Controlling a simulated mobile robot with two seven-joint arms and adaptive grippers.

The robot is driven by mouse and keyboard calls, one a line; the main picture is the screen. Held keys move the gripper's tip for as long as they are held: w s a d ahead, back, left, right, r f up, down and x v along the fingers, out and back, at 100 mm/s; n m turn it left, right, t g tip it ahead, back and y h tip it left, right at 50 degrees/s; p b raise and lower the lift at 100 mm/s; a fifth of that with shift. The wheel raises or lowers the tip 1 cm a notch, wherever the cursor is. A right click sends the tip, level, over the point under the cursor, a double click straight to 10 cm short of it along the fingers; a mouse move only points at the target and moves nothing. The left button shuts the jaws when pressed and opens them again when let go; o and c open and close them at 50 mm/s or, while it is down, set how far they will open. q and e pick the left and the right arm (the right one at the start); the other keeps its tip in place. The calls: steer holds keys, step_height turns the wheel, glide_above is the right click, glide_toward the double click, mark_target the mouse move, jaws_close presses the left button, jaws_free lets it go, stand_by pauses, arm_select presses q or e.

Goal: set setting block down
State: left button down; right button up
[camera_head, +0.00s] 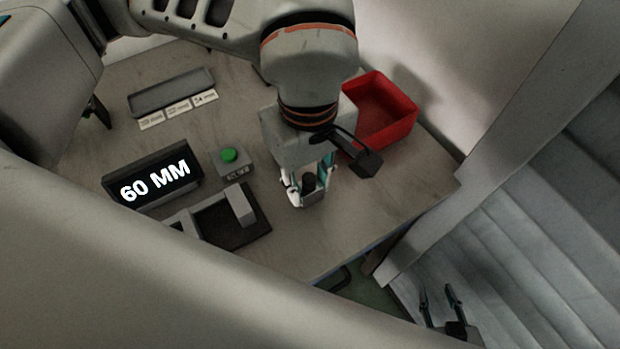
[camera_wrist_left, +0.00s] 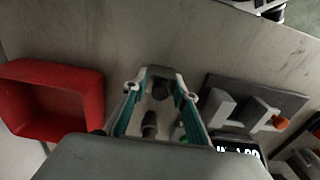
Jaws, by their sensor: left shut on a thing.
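My left gripper (camera_head: 310,192) is over the table, right of the black fixture and in front of the red bin. Its teal-lined fingers are shut on a grey block, the setting block (camera_wrist_left: 160,73), at the fingertips. In the left wrist view the gripper (camera_wrist_left: 160,92) points at the tabletop. A dark round piece shows between the fingers. I cannot tell whether the block touches the table. My right gripper (camera_head: 442,302) is at the lower right, off the table, with its fingers apart and nothing between them.
The black fixture (camera_head: 257,224) with pale grey blocks lies left of the left gripper. A display (camera_head: 155,178) reads "60 MM", beside a green button (camera_head: 229,155). A grey tray (camera_head: 172,92) with labels is at the back. The red bin (camera_head: 395,110) is at the back right. The front right tabletop is clear.

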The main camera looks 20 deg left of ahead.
mark_target(309, 178)
arm_select(q)
steer(key=c, duration=1.6)
jaws_free()
steer(key=shift+f, duration=0.15)
step_height(309, 178, up, 12)
steer(key=shift+r+p, duration=0.15)
steer(key=shift+p, duration=0.7)
steer(key=shift+s, duration=0.1)
